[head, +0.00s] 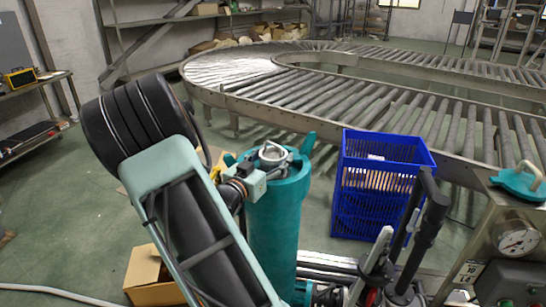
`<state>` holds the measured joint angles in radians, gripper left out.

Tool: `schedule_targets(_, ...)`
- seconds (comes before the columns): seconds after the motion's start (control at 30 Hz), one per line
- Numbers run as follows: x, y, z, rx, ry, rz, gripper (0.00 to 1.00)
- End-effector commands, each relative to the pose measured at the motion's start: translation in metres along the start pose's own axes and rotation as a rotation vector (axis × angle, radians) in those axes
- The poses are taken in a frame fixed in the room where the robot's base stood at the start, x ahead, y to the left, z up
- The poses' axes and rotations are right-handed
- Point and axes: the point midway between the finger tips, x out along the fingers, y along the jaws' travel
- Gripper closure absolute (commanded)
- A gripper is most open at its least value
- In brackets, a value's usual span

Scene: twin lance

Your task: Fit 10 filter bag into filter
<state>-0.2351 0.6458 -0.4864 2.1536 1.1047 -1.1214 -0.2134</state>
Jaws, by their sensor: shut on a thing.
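The filter (276,235) is a tall teal cylinder standing upright in the middle of the head view, with its top open. A pale metal ring, which looks like the rim of the filter bag (273,154), sits at the filter's mouth. The rest of the bag is hidden, and I cannot tell how deep it sits. My gripper (262,170) reaches in from the left at the top of the filter. It is shut on the bag's rim, though its fingertips are small and partly hidden by my wrist.
A teal lid with a beige handle (522,181) lies at the right on a metal panel with a gauge (518,239). A blue crate (366,212) stands behind right of the filter. A cardboard box (152,276) is at lower left. A roller conveyor (330,105) curves behind.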

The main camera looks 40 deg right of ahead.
Motion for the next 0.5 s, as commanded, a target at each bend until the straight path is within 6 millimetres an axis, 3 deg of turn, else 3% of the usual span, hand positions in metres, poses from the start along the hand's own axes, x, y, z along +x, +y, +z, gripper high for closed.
schedule_targets(0.43,0.000,0.000,0.012,-0.001,0.001,0.000,0.82)
schedule_targets(0.47,0.000,0.000,0.011,-0.001,0.001,0.000,0.38)
schedule_targets(0.5,0.000,0.000,0.011,-0.001,0.000,0.000,0.33)
